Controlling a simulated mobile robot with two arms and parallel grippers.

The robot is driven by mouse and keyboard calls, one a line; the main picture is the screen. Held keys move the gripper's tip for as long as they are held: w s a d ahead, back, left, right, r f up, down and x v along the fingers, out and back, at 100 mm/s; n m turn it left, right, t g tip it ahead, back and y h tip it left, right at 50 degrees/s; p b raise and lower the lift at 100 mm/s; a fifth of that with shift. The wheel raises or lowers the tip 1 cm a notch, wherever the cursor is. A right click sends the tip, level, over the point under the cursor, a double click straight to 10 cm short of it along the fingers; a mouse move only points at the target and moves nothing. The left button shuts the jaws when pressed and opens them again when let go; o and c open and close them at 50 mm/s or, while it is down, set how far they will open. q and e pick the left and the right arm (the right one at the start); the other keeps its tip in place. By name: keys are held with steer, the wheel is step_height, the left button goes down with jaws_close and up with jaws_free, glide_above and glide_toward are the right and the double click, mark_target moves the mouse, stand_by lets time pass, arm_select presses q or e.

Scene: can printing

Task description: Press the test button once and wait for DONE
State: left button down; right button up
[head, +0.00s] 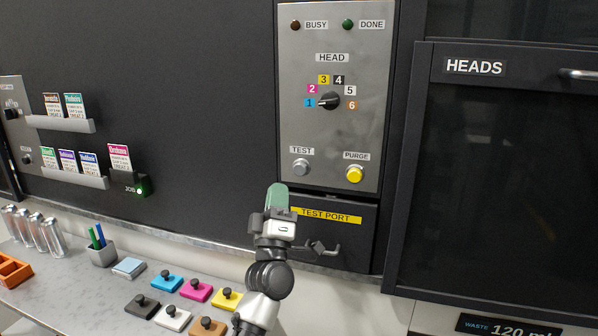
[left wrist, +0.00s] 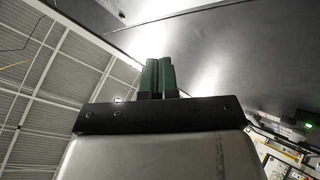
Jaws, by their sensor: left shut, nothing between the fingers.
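The silver TEST button (head: 301,167) is on the lower left of the grey control panel (head: 375,130), under its TEST label. The BUSY lamp (head: 295,25) is dark brown and the DONE lamp (head: 348,25) is dark green; neither looks brightly lit. My left gripper (head: 277,187) is upright, with green fingers shut and empty. In the head view its tips are below and left of the TEST button; the distance in depth is hard to tell. The shut fingers (left wrist: 157,76) also show in the left wrist view. My right gripper is not in view.
The yellow PURGE button (head: 354,174) is right of TEST. The HEAD knob (head: 329,101) is above, pointing toward 1. The TEST PORT drawer (head: 345,235) is below. Coloured blocks with knobs (head: 167,281), a pen cup (head: 102,255) and cans (head: 50,233) stand on the counter.

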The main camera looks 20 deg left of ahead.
mark_target(300, 169)
arm_select(q)
steer(key=w+b, duration=0.2)
steer(key=w, duration=0.2)
steer(key=w+b, duration=0.3)
steer(key=w, duration=0.1)
steer(key=shift+w+d+b, duration=0.2)
steer(key=shift+w+b, duration=0.1)
stand_by(1.7)
steer(key=shift+w+b, duration=0.4)
